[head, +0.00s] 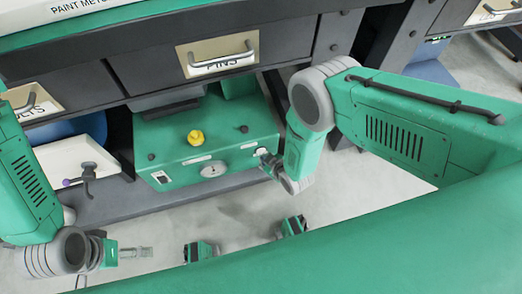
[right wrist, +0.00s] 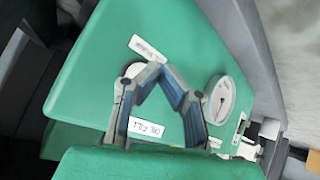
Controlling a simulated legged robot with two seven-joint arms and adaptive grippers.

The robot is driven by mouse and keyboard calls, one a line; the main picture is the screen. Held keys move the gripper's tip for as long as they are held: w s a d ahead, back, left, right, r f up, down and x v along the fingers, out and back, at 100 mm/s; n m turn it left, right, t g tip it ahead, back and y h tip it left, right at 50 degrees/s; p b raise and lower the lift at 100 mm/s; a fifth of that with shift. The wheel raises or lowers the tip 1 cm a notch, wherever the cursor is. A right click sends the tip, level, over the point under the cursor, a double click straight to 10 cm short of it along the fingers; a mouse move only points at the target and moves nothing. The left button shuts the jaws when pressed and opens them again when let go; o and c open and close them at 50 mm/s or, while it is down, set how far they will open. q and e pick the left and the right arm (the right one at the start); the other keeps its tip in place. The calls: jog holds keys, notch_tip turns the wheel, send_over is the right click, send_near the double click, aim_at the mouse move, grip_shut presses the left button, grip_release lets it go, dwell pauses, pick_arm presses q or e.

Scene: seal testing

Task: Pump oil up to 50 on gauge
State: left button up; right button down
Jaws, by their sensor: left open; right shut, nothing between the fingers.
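The green oil pump box (head: 180,140) sits under the workbench in the head view. Its round white gauge (head: 213,169) is on the front; it also shows in the right wrist view (right wrist: 219,100), its reading too small to tell. My left gripper (head: 130,252) is open and empty, low at the left, apart from the box.
The workbench has drawers, including the one marked PINS (head: 218,54), overhanging the box. A white case (head: 75,165) with a dark handle stands left of the box. Open pale floor (head: 350,190) lies in front and to the right.

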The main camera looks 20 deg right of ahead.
jog(key=shift+s+d+p, duration=0.1)
jog(key=shift+s+p, duration=0.8)
jog(key=shift+s, duration=1.6)
